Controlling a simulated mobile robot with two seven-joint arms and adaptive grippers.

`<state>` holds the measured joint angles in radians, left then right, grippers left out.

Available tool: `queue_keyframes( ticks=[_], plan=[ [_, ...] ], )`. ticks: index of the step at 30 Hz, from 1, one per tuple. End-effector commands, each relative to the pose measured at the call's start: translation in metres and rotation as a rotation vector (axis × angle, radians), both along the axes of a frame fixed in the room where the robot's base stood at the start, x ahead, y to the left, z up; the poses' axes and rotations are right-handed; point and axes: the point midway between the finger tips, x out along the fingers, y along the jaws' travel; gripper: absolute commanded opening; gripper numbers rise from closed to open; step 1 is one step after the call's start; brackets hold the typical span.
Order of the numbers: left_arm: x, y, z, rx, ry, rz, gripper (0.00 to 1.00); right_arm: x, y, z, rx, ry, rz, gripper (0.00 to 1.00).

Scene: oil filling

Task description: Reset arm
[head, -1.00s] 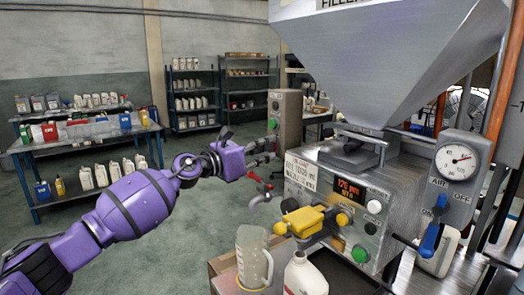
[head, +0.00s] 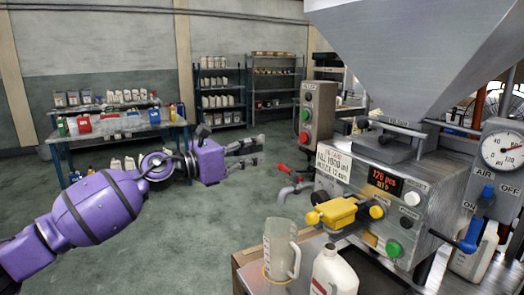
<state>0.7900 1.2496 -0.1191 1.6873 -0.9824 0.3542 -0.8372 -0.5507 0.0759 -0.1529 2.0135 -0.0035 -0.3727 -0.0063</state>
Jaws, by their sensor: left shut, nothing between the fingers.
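My left arm is purple and reaches in from the left of the head view. Its gripper (head: 245,154) points to the right, shut and empty, in the air in front of the filling machine (head: 385,185). It is apart from the machine, with floor visible behind and below it. My right gripper is not in view.
A yellow valve block (head: 332,212) sits on the machine front, with a red-handled tap (head: 292,180) to its left. A clear jug (head: 281,249) and a white bottle (head: 334,271) stand below on the bench. A control post (head: 317,115) stands behind. Open floor lies left.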

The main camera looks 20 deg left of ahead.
Motion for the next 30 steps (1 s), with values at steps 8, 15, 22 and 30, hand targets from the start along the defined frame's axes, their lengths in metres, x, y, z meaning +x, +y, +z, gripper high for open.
queue_keyframes(
  ticks=[8, 15, 22, 30],
  plan=[
    [0.0, 0.0, 0.0, 0.0, 0.0, 0.0, 0.0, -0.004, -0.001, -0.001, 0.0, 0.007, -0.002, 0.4],
    [0.0, 0.0, 0.0, 0.0, 0.0, 0.001, 0.0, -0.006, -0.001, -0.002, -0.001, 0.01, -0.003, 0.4],
    [0.002, 0.002, 0.003, -0.041, 0.017, 0.01, 0.0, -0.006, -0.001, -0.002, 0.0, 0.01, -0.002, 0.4],
    [0.003, 0.0, -0.011, -0.677, 0.263, 0.038, 0.0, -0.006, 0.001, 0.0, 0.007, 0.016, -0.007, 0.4]
  ],
)
